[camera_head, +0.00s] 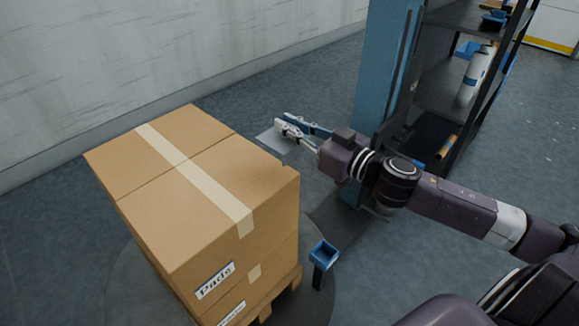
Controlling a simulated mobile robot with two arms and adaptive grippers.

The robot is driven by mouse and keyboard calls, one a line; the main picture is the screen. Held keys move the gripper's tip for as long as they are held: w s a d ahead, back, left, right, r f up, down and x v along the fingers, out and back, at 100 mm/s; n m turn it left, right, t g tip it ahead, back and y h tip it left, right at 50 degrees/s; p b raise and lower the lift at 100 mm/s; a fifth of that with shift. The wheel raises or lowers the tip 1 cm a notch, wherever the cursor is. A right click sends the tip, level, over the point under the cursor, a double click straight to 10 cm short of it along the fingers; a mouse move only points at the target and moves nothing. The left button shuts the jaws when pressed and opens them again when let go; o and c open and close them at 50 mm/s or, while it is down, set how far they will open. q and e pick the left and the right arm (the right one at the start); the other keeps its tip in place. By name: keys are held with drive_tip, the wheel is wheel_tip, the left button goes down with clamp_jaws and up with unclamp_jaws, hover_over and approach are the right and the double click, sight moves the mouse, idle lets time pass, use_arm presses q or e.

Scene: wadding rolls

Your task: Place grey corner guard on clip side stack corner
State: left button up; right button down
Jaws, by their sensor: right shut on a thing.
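The stack (200,180) of brown cardboard boxes with pale tape stands on a wooden pallet at the left. My right gripper (280,128) reaches in from the right to just beyond the stack's far right top edge. It is shut on a pale grey flat piece, the grey corner guard (270,139), partly hidden by the fingers. The guard shows beside the stack's far right side; whether it touches the box cannot be told. A blue open-topped holder (323,252) on a dark post stands off the stack's near right side. My left gripper is not in view.
The pallet stands on a dark round plate (128,285). A blue column (382,70) rises behind my right arm, beside a dark shelf rack holding a white cylinder (475,75) and an orange-brown roll (446,147). Floor is free between stack and wall.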

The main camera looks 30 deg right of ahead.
drive_tip(key=b, duration=0.2)
hover_over(290, 172)
wheel_tip(290, 172, down, 7)
drive_tip(key=shift+f, duration=0.15)
drive_tip(key=shift+a+f+b, duration=0.1)
drive_tip(key=shift+f+b, duration=0.3)
drive_tip(key=shift+f, duration=0.1)
wheel_tip(290, 172, down, 3)
drive_tip(key=shift+r+b, duration=0.15)
drive_tip(key=shift+b, duration=0.4)
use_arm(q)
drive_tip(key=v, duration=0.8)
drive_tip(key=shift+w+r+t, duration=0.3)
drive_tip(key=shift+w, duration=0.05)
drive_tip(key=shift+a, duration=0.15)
use_arm(e)
drive_tip(key=c, duration=2)
unclamp_jaws()
drive_tip(key=shift+o, duration=0.2)
